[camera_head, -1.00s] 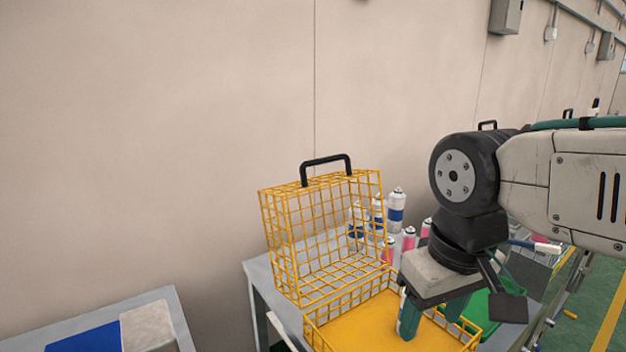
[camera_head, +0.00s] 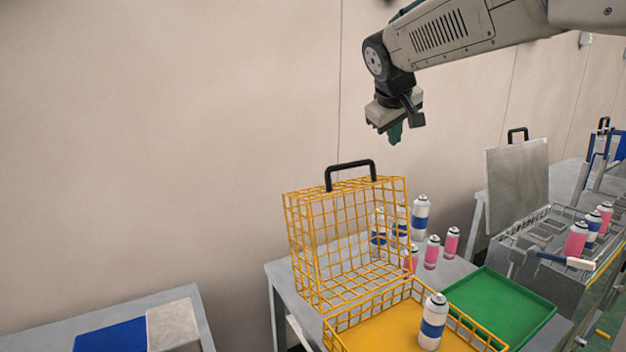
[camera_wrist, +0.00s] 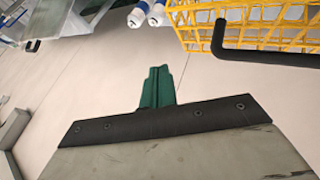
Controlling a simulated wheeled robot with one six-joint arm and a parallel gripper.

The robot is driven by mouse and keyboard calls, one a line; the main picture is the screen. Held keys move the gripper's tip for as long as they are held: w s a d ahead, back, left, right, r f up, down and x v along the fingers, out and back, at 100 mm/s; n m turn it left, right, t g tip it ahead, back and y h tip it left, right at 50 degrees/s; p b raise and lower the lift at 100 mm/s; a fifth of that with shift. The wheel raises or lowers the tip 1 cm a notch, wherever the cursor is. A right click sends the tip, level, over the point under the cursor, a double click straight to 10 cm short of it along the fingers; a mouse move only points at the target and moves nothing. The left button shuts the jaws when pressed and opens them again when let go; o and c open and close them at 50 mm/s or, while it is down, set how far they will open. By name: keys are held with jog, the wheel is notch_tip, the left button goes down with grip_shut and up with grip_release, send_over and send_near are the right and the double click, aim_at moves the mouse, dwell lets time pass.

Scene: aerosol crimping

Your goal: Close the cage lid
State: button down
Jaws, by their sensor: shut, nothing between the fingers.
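The yellow wire cage (camera_head: 400,318) stands on a grey table with its lid (camera_head: 350,240) raised upright at the back left. A black handle (camera_head: 350,166) sits on the lid's top edge. In the wrist view the yellow lid mesh (camera_wrist: 255,22) and its black handle (camera_wrist: 265,55) show at the upper right. A white can with a blue band (camera_head: 433,320) stands upright in the cage base. My gripper (camera_head: 396,136) is shut and empty, above and to the right of the handle, touching nothing. Its green fingers also show closed together in the wrist view (camera_wrist: 157,85).
A green tray (camera_head: 500,308) lies right of the cage. Several pink or blue-banded cans (camera_head: 432,252) stand behind it. A second, grey cage with its lid up (camera_head: 518,180) stands at the right. The wall is behind, with free air above the cage.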

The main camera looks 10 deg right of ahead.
jog(key=a+y, duration=0.1)
jog(key=a, duration=0.4)
jog(key=w+a+f+g+y, duration=0.1)
jog(key=a+y, duration=0.1)
jog(key=a, duration=0.3)
jog(key=a+y, duration=0.2)
jog(key=a, duration=0.3)
jog(key=shift+w+a+f, duration=0.35)
jog(key=shift+a+f, duration=0.05)
jog(key=shift+a+f+y, duration=0.15)
jog(key=shift+a+y, duration=0.1)
jog(key=shift+y, duration=0.15)
jog(key=x, duration=0.9)
jog(key=shift+f, duration=0.35)
jog(key=shift+s, duration=0.1)
